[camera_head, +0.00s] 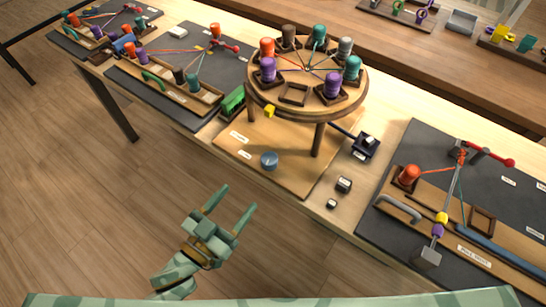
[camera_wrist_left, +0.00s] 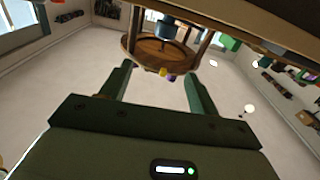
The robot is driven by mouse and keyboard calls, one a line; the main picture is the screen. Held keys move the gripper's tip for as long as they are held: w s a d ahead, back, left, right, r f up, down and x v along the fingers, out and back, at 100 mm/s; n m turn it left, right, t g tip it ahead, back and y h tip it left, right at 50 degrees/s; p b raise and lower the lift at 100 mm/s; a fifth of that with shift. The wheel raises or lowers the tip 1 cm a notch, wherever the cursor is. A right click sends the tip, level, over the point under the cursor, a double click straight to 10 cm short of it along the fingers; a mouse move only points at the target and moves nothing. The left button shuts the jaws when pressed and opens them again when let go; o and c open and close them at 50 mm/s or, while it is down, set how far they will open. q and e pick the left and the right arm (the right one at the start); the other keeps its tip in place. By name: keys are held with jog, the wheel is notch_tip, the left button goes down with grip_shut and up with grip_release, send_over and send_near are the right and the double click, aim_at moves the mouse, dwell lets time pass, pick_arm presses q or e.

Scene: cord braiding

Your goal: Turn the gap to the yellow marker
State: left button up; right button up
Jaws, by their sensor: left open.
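The round wooden braiding disk (camera_head: 307,97) stands on legs over a wooden board in the head view. Coloured spools sit in holders around its rim, with cords meeting at its centre. One square holder, the gap (camera_head: 293,94), is empty at the near side. The yellow marker (camera_head: 270,111) is below the disk's near-left edge, left of the gap. A small yellow block also shows between the fingers in the left wrist view (camera_wrist_left: 163,71). My left gripper (camera_head: 235,203) is open and empty, in front of the table and apart from the disk. My right gripper is not in view.
A blue knob (camera_head: 269,160) stands on the board near the front edge. Dark mats with spools and cords lie at left and right (camera_head: 410,140). A green block (camera_head: 232,102) is left of the disk.

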aim_at(273, 153)
pick_arm(q)
jog(key=shift+y, duration=0.3)
jog(key=x, duration=0.5)
jog(key=f+b+x, duration=0.1)
jog(key=x, duration=0.5)
jog(key=b+x, duration=0.1)
jog(key=x, duration=0.4)
jog(key=shift+w+d+f, duration=0.1)
jog(key=shift+w+f, duration=0.1)
jog(key=shift+w, duration=0.05)
